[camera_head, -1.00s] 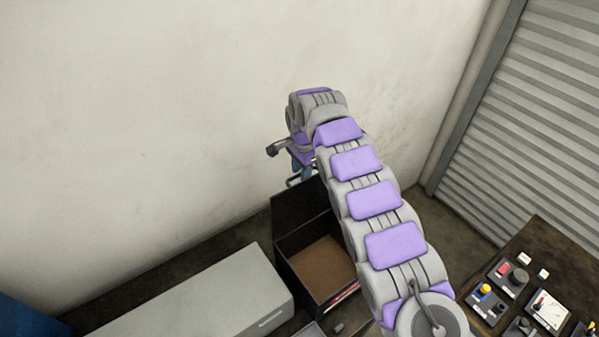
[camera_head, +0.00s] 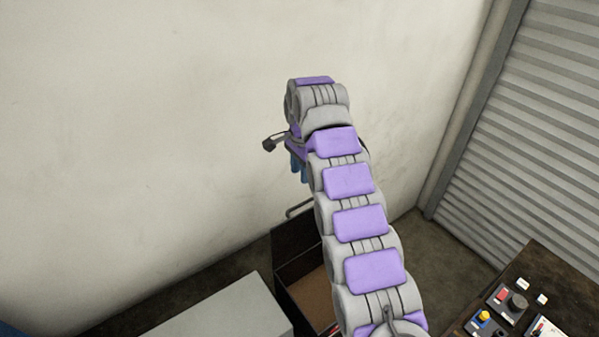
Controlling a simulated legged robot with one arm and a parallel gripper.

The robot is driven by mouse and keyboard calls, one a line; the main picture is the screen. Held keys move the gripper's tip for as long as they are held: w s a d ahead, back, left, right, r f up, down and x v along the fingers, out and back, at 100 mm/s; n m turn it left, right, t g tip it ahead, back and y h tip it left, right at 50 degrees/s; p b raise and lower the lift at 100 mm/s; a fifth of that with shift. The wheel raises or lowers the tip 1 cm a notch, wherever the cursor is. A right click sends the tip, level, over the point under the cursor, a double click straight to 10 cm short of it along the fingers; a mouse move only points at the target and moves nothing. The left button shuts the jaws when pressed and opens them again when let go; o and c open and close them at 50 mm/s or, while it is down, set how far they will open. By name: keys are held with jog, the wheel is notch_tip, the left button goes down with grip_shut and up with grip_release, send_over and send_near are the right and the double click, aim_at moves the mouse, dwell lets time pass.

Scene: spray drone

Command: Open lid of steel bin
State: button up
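A dark open-topped bin (camera_head: 287,271) with a brown inside bottom stands on the floor near the wall, low in the picture. A dark panel that looks like its lid (camera_head: 292,239) stands raised at its back, with a metal bar handle (camera_head: 299,209) at the top edge. My arm hides the bin's right side. My gripper (camera_head: 299,169) hangs above the raised panel, apart from the handle in the picture. Its bluish fingers are partly seen, and the arm's end covers the rest, so I cannot tell whether it is open or shut.
A pale grey box (camera_head: 225,312) stands left of the bin. A dark table (camera_head: 560,268) with small control boxes (camera_head: 508,300) is at the lower right. A plain wall (camera_head: 130,130) lies behind and a ribbed shutter (camera_head: 530,130) to the right.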

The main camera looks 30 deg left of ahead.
jog(key=shift+r+p, duration=0.95)
jog(key=shift+r, duration=0.45)
jog(key=w+d+n+b, duration=0.15)
jog(key=d+b, duration=0.55)
jog(key=d, duration=0.8)
jog(key=s+d+f+b, duration=0.2)
jog(key=s+d+b, duration=0.15)
jog(key=d, duration=0.35)
jog(key=s+d+f+n+g+b, duration=0.1)
jog(key=s+d+f+b, duration=0.2)
jog(key=d, duration=0.5)
jog(key=s+d+f+b, duration=0.1)
jog(key=s+d+b, duration=0.2)
jog(key=s+d, duration=0.3)
jog(key=s+d+f+b, duration=0.3)
jog(key=s+d+f, duration=0.1)
jog(key=s, duration=0.4)
jog(key=s+d+f+n+b, duration=0.1)
jog(key=s+d+f+b, duration=0.2)
jog(key=s+d+f, duration=0.2)
jog(key=s+d+f+n+g+b, duration=0.1)
jog(key=s+d+f+b, duration=0.2)
jog(key=s+f, duration=0.5)
jog(key=s+d, duration=0.1)
jog(key=s, duration=0.3)
jog(key=shift+d+f+h+b, duration=0.25)
jog(key=shift+h+b, duration=0.05)
jog(key=shift+b, duration=0.05)
jog(key=shift+w+a+f, duration=0.1)
jog(key=shift+a, duration=0.1)
